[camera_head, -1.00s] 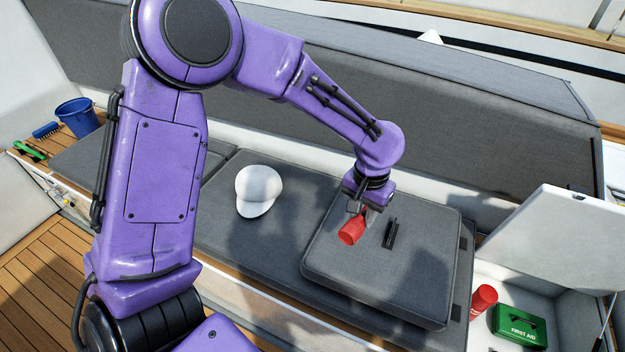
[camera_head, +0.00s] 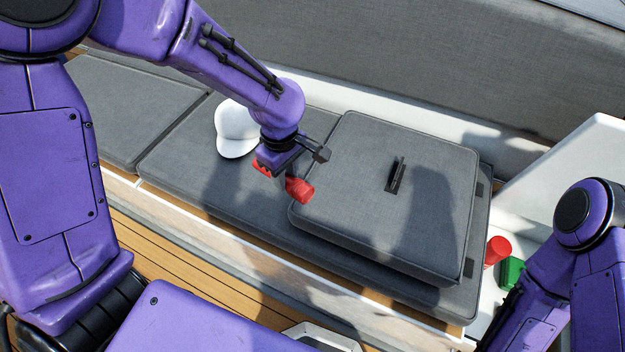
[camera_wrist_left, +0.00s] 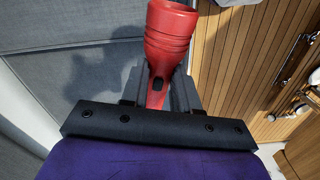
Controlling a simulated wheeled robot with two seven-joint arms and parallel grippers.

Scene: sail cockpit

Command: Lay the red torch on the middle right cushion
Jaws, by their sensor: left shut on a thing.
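My left gripper (camera_head: 284,182) is shut on the red torch (camera_head: 302,192), whose wide end points to the right. The torch is held above the grey seat cushion (camera_head: 190,160), close to the left edge of a thicker loose cushion (camera_head: 350,225). In the left wrist view the torch (camera_wrist_left: 170,40) sits between the fingers, its wide end away from the palm. I cannot tell the exact height of the torch. My right arm shows at the right, but its gripper is out of view.
A white cap (camera_head: 236,130) lies on the grey seat cushion, left of my gripper. A black object (camera_head: 396,176) is on the loose cushion. At right, a red cylinder (camera_head: 497,250) and a green box (camera_head: 511,272) sit in an open locker. Another grey cushion (camera_head: 120,105) is at left.

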